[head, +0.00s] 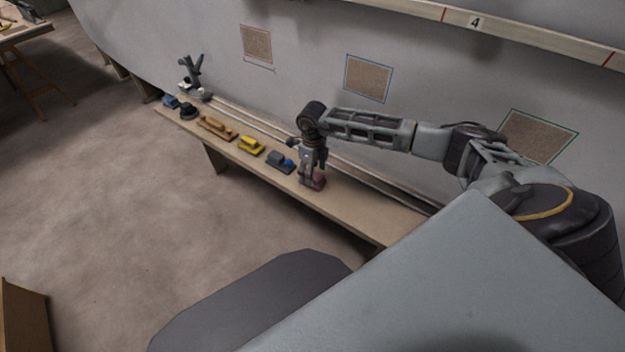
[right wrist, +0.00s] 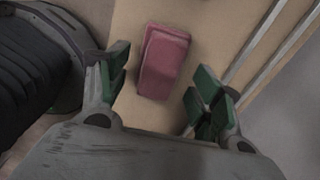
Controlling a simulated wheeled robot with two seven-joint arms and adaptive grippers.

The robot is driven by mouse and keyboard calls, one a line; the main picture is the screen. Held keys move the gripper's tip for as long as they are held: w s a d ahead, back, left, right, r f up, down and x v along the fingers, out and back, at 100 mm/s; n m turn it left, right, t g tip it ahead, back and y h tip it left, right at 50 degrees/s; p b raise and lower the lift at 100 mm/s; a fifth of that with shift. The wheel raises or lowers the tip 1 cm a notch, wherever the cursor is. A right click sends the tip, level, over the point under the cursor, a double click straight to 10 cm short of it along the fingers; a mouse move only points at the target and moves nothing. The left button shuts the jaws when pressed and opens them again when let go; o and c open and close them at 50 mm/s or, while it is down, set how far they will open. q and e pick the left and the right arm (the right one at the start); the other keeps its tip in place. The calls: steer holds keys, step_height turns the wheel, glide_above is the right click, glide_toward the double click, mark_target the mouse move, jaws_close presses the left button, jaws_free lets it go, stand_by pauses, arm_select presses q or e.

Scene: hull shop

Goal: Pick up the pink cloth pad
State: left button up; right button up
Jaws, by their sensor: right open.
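The pink cloth pad (right wrist: 163,62) lies on the wooden bench (right wrist: 133,22). It also shows in the head view (head: 314,181), partly hidden behind my right gripper (head: 312,172). In the right wrist view my right gripper (right wrist: 158,92) is open, with its green-padded fingers on either side of the pad's near end. The fingers look apart from the pad, and nothing is held. The exact height of the fingers over the bench is hard to tell. My left gripper is not in view.
Along the bench stand a grey and blue block (head: 280,161), a yellow block (head: 251,146), an orange-brown plane (head: 217,127) and a dark round item (head: 188,111). Rails (head: 262,125) run along the bench's back, beside the grey hull wall (head: 300,70). The bench right of the pad is clear.

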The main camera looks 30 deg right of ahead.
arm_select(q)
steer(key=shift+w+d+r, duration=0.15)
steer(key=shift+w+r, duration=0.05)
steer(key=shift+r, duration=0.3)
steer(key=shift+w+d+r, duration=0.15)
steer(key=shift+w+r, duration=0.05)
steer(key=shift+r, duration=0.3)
arm_select(e)
steer(key=shift+f, duration=1.2)
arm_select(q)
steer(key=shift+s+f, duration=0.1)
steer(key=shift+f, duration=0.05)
arm_select(e)
steer(key=c, duration=1.1)
steer(key=shift+r, duration=0.1)
